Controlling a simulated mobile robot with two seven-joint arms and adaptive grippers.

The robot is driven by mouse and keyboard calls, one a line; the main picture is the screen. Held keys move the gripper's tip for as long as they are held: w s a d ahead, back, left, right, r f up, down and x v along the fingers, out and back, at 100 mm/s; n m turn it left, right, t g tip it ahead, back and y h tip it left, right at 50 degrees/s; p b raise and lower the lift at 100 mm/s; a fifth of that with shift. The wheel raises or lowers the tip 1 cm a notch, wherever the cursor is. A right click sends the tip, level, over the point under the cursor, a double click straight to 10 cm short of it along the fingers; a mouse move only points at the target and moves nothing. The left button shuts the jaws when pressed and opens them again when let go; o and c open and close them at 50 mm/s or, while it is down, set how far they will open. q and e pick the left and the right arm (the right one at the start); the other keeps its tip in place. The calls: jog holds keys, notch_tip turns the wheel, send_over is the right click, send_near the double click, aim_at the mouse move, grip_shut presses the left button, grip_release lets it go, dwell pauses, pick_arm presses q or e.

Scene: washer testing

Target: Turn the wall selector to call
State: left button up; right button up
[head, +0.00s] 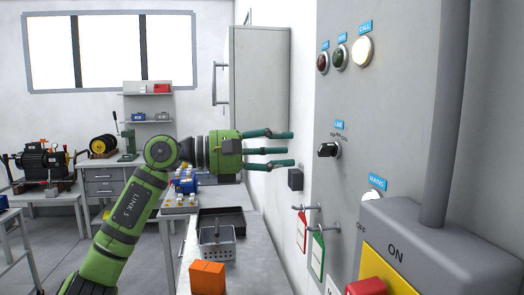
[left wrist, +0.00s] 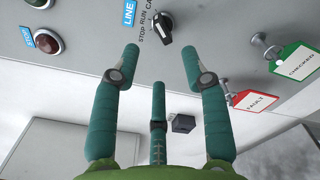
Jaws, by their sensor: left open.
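The wall selector is a black knob (head: 328,150) under a blue LINE label on the grey wall panel (head: 400,120). It also shows at the top of the left wrist view (left wrist: 163,27), beside the words STOP, RUN and a partly hidden CALL. I cannot tell for sure which word it points at. My left gripper (head: 291,149) is open and empty, its three green fingers pointing at the panel. It is apart from the knob, short of it. In the left wrist view the knob lies beyond the fingertips (left wrist: 160,60), roughly between them. My right gripper is out of view.
Above the knob are a red lamp (head: 322,62), a green lamp (head: 340,57) and a bright CALL lamp (head: 363,51). Below hang a red tag (head: 301,230) and a green tag (head: 318,254) on pegs. A large ON/OFF switch box (head: 440,235) juts out at lower right.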

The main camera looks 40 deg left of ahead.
pick_arm(q)
jog(key=shift+v, duration=1.95)
